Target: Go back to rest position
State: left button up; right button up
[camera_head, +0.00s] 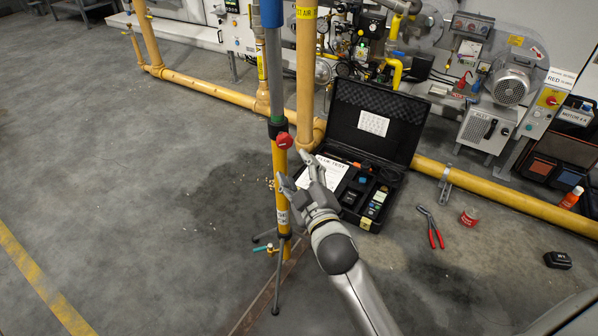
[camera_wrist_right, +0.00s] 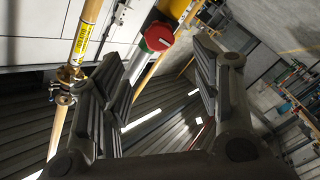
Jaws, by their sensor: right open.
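My right gripper (camera_head: 298,172) is in the middle of the head view, its arm coming in from the bottom right. Its jaws are apart and nothing is between them. It is close to a red knob (camera_head: 284,140) on a yellow and grey upright pole (camera_head: 280,185) with tripod legs. In the right wrist view the open fingers (camera_wrist_right: 160,95) frame the upper middle, and the red knob (camera_wrist_right: 160,38) shows beyond them, near the left finger. I cannot tell the exact gap to it. My left gripper is not in view.
An open black case (camera_head: 372,95) lies on the floor behind my right gripper. A yellow pipe (camera_head: 500,193) runs along the machinery. The floor at left is clear.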

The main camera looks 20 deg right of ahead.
jog(key=shift+s, duration=0.1)
dwell(0.4)
